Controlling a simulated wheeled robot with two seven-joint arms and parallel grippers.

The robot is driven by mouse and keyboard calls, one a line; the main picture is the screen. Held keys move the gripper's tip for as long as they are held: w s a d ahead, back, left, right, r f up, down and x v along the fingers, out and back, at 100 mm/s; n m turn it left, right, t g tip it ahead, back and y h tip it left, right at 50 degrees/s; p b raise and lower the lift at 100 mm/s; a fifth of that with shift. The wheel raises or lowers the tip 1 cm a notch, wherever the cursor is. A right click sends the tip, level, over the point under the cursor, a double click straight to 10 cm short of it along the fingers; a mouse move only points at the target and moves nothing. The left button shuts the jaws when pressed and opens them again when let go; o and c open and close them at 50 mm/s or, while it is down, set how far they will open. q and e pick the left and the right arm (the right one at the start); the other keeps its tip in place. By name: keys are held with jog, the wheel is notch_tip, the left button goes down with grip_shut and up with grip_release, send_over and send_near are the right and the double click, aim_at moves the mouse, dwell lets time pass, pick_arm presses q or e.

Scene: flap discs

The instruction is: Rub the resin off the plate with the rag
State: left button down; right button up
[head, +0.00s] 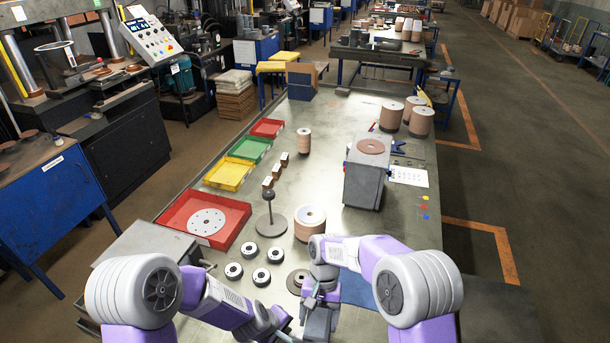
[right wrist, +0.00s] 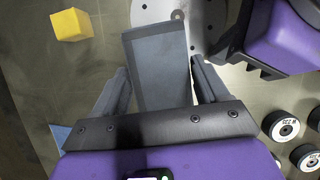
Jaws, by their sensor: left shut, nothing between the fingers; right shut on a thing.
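The rag (right wrist: 158,70) is a grey-blue folded piece between the fingers of my right gripper (right wrist: 160,85), which is shut on it. The plate (right wrist: 146,10) is a light grey disc with holes at the top of the right wrist view. The rag's far end overlaps the plate in the picture; I cannot tell whether they touch. I cannot make out the resin clearly; much of the plate is hidden. In the head view my right gripper (head: 318,304) is at the near end of the table. My left gripper (head: 278,328) is beside it, shut and empty, its tips hard to see.
Several black-and-white rolls (head: 261,277) stand left of my grippers. A yellow cube (right wrist: 71,25) lies left of the rag. A red tray (head: 178,213) holds a grey disc. A stand with a rod (head: 271,224), a brown cylinder (head: 309,218) and a grey machine (head: 365,182) stand farther back.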

jog(key=shift+r, duration=0.7)
pick_arm(q)
notch_tip(320, 180, up, 6)
jog(key=p, duration=0.5)
pick_arm(e)
notch_tip(320, 180, up, 5)
jog(key=shift+r, duration=0.15)
